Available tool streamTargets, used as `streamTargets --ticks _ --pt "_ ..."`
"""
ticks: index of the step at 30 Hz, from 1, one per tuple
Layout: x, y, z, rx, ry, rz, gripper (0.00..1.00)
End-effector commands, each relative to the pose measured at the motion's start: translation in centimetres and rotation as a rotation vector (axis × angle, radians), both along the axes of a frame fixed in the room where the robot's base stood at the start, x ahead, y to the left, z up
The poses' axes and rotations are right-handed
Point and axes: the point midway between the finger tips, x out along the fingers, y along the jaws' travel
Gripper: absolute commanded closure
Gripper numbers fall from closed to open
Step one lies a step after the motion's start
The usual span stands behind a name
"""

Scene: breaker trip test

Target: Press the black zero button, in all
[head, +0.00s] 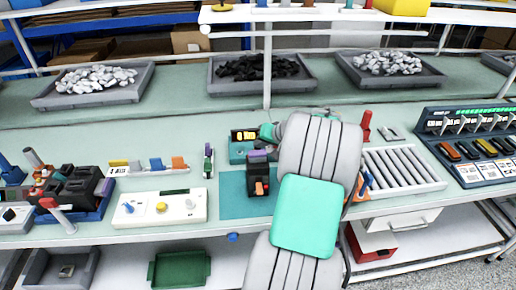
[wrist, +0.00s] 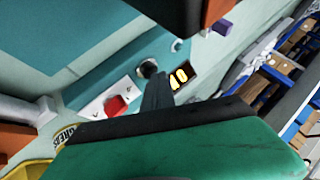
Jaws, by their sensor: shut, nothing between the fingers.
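In the wrist view, the black zero button (wrist: 148,67) sits on a teal tester box (wrist: 118,73), with a red button (wrist: 116,105) on a white plate to its left and a lit yellow display (wrist: 180,77) to its right. My gripper (wrist: 157,82) is shut and empty. Its dark fingertips lie right beside the black button and overlap its lower edge; I cannot tell whether they touch it. The buttons are not clear there.
A black breaker (head: 260,182) with an orange lever stands on the mat (head: 233,208) in front of the tester. A white panel (head: 160,207) with knobs lies left, and a grey roller rack (head: 403,168) right. Trays of parts stand on the shelf behind.

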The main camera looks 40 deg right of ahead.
Motion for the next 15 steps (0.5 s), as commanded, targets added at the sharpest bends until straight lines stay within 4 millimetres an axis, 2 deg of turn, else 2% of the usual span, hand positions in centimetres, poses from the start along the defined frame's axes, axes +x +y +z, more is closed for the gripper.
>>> streamTargets --ticks 10,15 --pt "-0.04 0.06 -0.29 0.003 0.002 0.0 1.0" --pt "-0.03 0.06 0.26 0.003 0.002 0.0 1.0"
